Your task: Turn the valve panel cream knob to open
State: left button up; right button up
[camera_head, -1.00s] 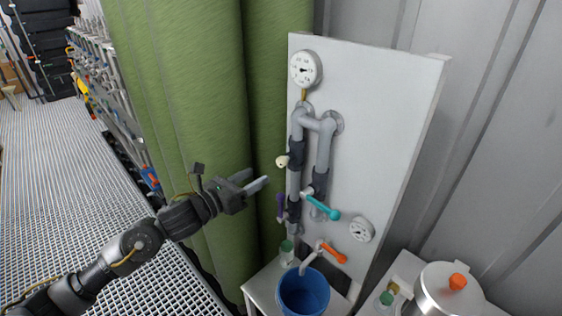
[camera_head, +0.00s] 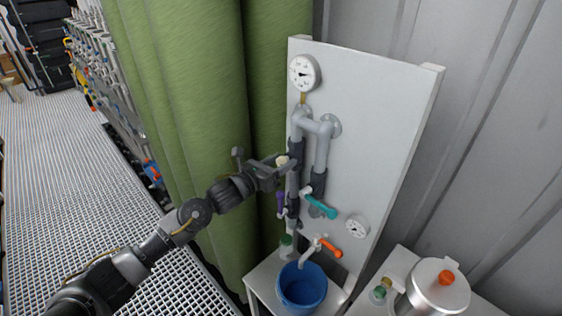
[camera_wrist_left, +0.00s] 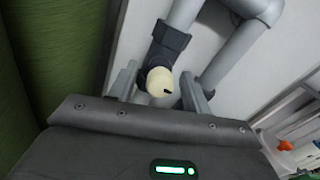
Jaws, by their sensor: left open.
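The cream knob (camera_head: 283,160) sits on the left pipe of the white valve panel (camera_head: 380,120), on a dark valve body. My left gripper (camera_head: 284,162) is at the knob, with its fingers reaching to the pipe. In the left wrist view the round cream knob (camera_wrist_left: 160,81), with a small dark mark on its face, lies between the two open fingers (camera_wrist_left: 160,88). Gaps show on both sides of it, wider on the right. In the head view the fingers partly cover the knob. My right gripper is not in view.
Below the knob are a purple handle (camera_head: 280,204), a teal lever (camera_head: 321,206) and an orange lever (camera_head: 331,248). A blue bucket (camera_head: 302,288) stands under the spout. A steel pot (camera_head: 437,290) is at lower right. A green curtain (camera_head: 185,90) hangs close on the left.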

pick_arm(q)
jog(key=c, duration=1)
